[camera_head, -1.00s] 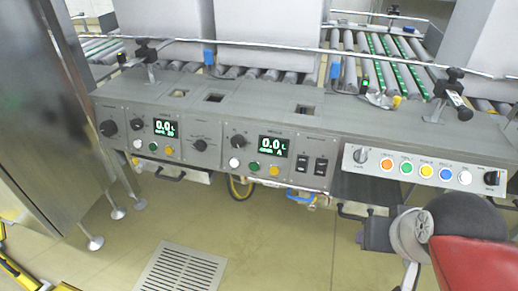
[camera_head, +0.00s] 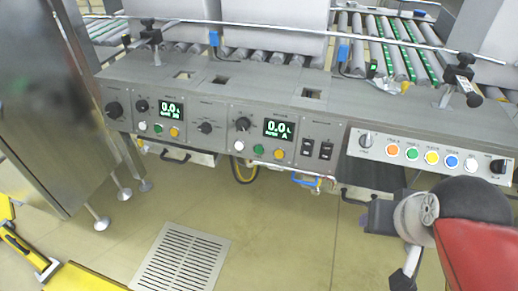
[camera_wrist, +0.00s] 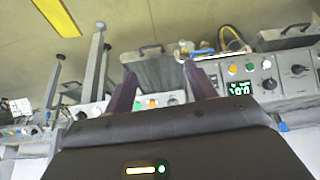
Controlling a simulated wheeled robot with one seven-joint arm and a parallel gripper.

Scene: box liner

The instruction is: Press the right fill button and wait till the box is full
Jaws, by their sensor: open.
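The right fill panel has a green "0.0 L" display (camera_head: 278,129), with a white button (camera_head: 238,146), a green button (camera_head: 258,149) and a yellow button (camera_head: 278,153) below it. The left fill panel has a similar display (camera_head: 171,109) and three buttons. A grey box (camera_head: 275,30) stands on the rollers behind the right panel; its inside is out of view. My gripper (camera_wrist: 160,76) is open and empty in the upside-down wrist view, with the colored-button panel (camera_wrist: 140,104) beyond its fingers. What seems the right display (camera_wrist: 237,88) lies beside the fingers, apart from them.
A panel (camera_head: 432,157) with several colored buttons and knobs is on the right. A metal cabinet (camera_head: 50,110) stands on the left. A rail (camera_head: 300,30) runs above the console.

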